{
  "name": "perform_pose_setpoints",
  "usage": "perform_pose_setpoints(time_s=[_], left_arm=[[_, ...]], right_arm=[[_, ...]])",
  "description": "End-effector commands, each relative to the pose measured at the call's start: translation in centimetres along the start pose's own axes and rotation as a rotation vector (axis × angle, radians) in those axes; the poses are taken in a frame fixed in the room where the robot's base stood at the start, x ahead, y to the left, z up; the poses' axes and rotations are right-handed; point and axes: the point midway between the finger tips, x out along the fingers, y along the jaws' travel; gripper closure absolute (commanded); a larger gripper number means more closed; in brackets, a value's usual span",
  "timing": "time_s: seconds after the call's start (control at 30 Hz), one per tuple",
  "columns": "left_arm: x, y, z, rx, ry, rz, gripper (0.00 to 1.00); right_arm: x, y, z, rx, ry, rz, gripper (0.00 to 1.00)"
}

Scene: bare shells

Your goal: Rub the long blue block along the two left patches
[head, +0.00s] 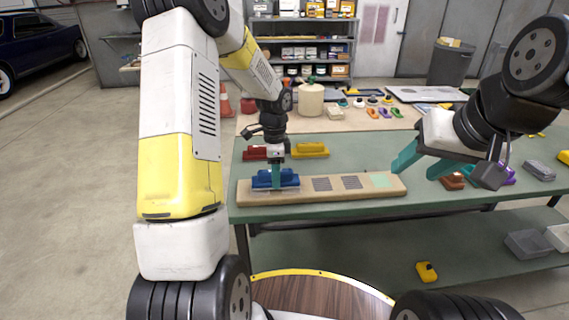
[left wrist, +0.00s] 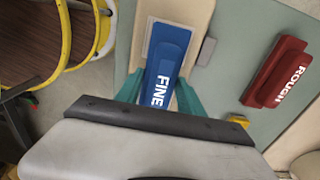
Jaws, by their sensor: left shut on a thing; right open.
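The long blue block (head: 262,180) lies at the left end of the tan board (head: 300,197). In the left wrist view the blue block (left wrist: 170,45) carries the word FINE and covers most of a pale patch (left wrist: 147,48). My left gripper (head: 277,178) is shut on the block, its teal fingers on either side of it in the left wrist view (left wrist: 158,92). Right of the block, the board has two grey striped patches (head: 322,184) (head: 352,182) and a pale green patch (head: 381,180). My right gripper (head: 422,165) is open and empty above the table's right part.
A red block (head: 255,153), marked ROUGH in the left wrist view (left wrist: 278,72), and a yellow block (head: 311,150) lie behind the board on the green table (head: 350,151). An orange-brown block (head: 453,181) and a grey block (head: 539,171) lie to the right.

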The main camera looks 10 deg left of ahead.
Motion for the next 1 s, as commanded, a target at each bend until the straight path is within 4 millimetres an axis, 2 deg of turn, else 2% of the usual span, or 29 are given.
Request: perform_pose_setpoints(time_s=[1.0], left_arm=[[1.1, 0.0, 0.0, 0.000, 0.000, 0.000, 0.87]], right_arm=[[0.0, 0.0, 0.0, 0.000, 0.000, 0.000, 0.49]])
